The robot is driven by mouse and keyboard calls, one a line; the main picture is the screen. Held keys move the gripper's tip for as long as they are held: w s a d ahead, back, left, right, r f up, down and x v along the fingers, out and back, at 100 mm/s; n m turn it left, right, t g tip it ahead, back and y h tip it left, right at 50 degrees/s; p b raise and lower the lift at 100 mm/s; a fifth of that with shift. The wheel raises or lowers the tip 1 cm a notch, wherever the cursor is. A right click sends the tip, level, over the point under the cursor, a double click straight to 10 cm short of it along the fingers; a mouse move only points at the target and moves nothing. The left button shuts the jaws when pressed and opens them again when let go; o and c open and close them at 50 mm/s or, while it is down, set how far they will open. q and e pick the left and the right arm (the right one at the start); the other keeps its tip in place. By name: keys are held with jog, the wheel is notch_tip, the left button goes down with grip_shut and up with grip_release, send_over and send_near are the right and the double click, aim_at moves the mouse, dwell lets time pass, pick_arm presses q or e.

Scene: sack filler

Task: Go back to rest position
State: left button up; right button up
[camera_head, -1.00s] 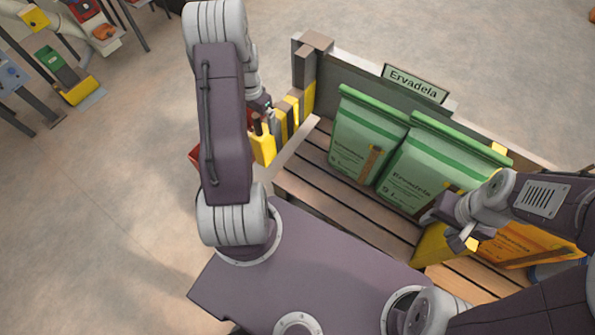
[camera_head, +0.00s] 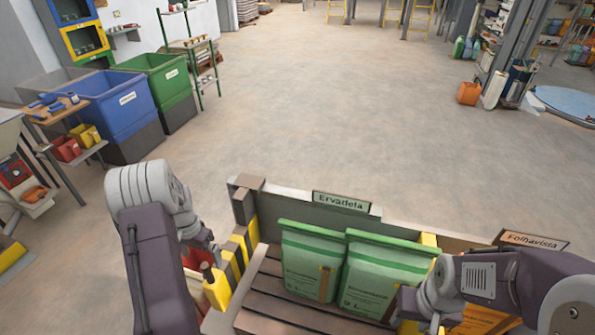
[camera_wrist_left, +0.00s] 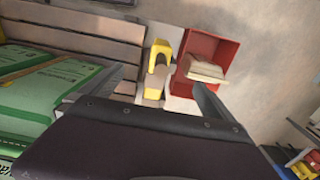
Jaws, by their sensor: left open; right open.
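My left arm stands at the left of the head view, and its gripper is mostly hidden there behind the arm. In the left wrist view my left gripper (camera_wrist_left: 160,88) has its fingers spread, with nothing held between them. My right gripper (camera_head: 412,308) is low in the head view, in front of the right green sack (camera_head: 380,277), and is partly hidden by its wrist. The left green sack (camera_head: 312,264) stands beside it, upright on the slatted wooden platform (camera_head: 275,308). Green sacks also show at the left of the left wrist view (camera_wrist_left: 45,90).
A board with an "Ervadela" sign (camera_head: 341,202) and a "Folhavista" sign (camera_head: 530,240) runs behind the sacks. A yellow tool (camera_wrist_left: 158,55) and a red box (camera_wrist_left: 212,55) are near my left gripper. Blue (camera_head: 117,103) and green bins (camera_head: 155,82) stand back left. The floor beyond is clear.

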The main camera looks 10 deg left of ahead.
pick_arm(q)
jog(key=shift+w+d, duration=0.2)
jog(key=shift+d, duration=0.05)
jog(key=w+d+r+m+t, duration=0.1)
jog(key=w+d+r+m, duration=0.1)
jog(key=w+d+r, duration=0.35)
jog(key=s+d+r+m+t, duration=0.1)
jog(key=s+d+r, duration=0.15)
jog(key=d, duration=0.35)
jog(key=s+d+r+m, duration=0.1)
jog(key=s+d+r, duration=0.15)
jog(key=d, duration=0.35)
jog(key=s+d+f+n, duration=0.1)
jog(key=s+d+n, duration=0.3)
jog(key=s, duration=0.7)
jog(key=shift+s+d+f+n+g, duration=0.15)
jog(key=shift+s+d+n+g, duration=0.2)
jog(key=shift+n, duration=0.35)
jog(key=shift+w+a, duration=0.1)
